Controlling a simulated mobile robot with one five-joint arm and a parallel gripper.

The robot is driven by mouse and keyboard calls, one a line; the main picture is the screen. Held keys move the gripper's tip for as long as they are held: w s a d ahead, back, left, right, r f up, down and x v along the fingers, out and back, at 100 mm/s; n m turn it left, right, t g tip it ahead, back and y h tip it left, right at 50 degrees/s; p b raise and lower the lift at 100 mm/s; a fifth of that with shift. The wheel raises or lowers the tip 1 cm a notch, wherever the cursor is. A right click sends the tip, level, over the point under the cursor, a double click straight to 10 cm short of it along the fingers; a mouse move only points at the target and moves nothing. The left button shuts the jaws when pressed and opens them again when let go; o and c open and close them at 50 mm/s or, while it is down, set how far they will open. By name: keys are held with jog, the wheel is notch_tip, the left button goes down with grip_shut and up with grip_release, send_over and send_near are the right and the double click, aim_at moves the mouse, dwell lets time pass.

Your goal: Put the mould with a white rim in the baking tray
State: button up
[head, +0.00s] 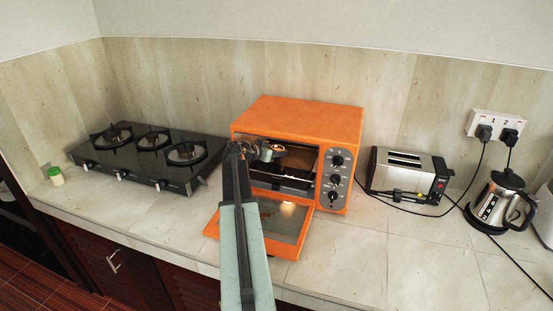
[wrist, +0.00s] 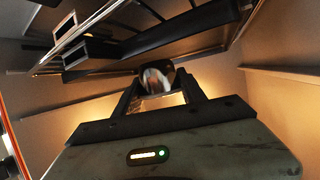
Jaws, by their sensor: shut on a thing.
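My gripper (wrist: 158,92) is inside the open orange oven, shut on a small round thing that I take to be the mould with a white rim (wrist: 155,78). In the wrist view it sits between the fingertips, dark at the edge, pale and brown in the middle. In the head view the mould (head: 278,147) shows small, with a pale rim, in the upper part of the oven opening. A dark flat surface (head: 285,182), perhaps the baking tray, lies low in the oven. I cannot tell whether the mould touches it. My arm hides the oven's left side.
The orange oven (head: 300,115) has its glass door (head: 285,222) folded down over the counter. Dark rack bars (wrist: 190,30) cross close to my gripper. A gas hob (head: 150,150) stands left; a toaster (head: 400,172) and kettle (head: 502,203) stand right. The front right counter is clear.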

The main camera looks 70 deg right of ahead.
jog(key=shift+f+b, duration=0.35)
jog(key=shift+f, duration=0.55)
jog(key=shift+f, duration=0.2)
jog(key=o, duration=1.4)
jog(key=shift+r, duration=0.1)
jog(key=shift+a+r, duration=0.1)
jog(key=shift+r, duration=0.2)
jog(key=shift+f+p+v, duration=0.2)
jog(key=shift+p+v, duration=2.1)
jog(key=shift+v, duration=3.55)
